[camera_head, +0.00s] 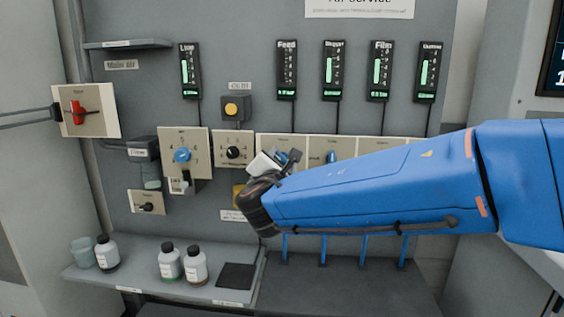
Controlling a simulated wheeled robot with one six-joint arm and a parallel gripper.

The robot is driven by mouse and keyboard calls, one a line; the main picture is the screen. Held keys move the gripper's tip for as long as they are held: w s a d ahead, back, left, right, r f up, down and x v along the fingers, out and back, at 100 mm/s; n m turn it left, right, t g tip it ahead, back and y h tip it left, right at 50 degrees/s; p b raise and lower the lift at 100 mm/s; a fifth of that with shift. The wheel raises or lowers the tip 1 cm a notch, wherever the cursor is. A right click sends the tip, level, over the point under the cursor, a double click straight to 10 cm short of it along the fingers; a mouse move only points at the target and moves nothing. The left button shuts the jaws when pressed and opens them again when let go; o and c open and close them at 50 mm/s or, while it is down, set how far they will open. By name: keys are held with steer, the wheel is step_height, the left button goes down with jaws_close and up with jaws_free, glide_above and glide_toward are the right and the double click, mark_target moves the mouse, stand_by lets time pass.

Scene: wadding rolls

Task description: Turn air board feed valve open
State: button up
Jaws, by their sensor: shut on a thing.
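The air board (230,60) fills the middle of the view. The feed valve's blue handle (282,157) shows below the Feed gauge (287,72), on a long beige plate (307,142). My gripper (284,160), at the end of my blue arm, is at this handle and shut on it. The fingers and wrist hide most of the handle, and its exact angle is hard to tell.
A neighbouring blue valve handle (332,157) stands close to the right, upright. My arm covers the valves further right. A red-handled switch (77,112) and a blue knob (183,155) are at left. Bottles (169,264) stand on the lower shelf (140,281).

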steer(key=m, duration=0.5)
steer(key=shift+f+m, duration=0.1)
steer(key=shift+m, duration=0.2)
steer(key=shift+d+f+m, duration=0.1)
steer(key=shift+m, duration=2)
steer(key=o, duration=1.1)
steer(key=shift+c, duration=0.2)
steer(key=s, duration=1.7)
steer(key=shift+s+a, duration=0.2)
steer(key=shift+a, duration=0.15)
